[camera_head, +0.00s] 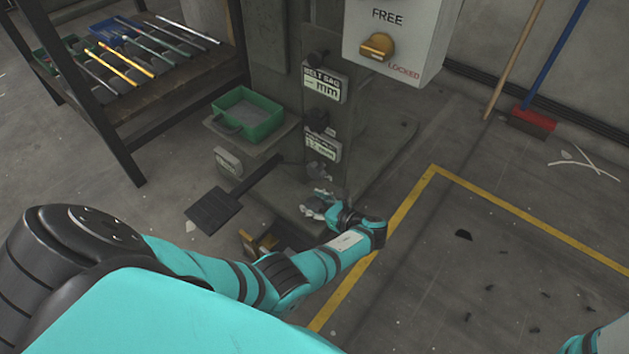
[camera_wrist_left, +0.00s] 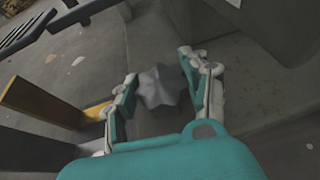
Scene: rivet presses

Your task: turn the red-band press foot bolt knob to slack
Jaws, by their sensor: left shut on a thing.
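A grey lobed knob (camera_wrist_left: 160,86) sits low at the foot of the press, between the fingers of my left gripper (camera_wrist_left: 158,88) in the left wrist view. The fingers are shut on its two sides. In the head view my left gripper (camera_head: 318,205) is low in front of the press base, and I cannot make out the knob there. The grey press column (camera_head: 270,95) rises behind it; no red band shows on the visible part.
A dark pedal (camera_head: 213,210) and a yellowish block (camera_head: 262,242) lie left of my gripper. A green tray (camera_head: 247,113) sits above on the press. A switch box (camera_head: 400,30) hangs higher. A rack (camera_head: 170,85) stands left; floor right of the yellow line (camera_head: 405,205) is mostly clear.

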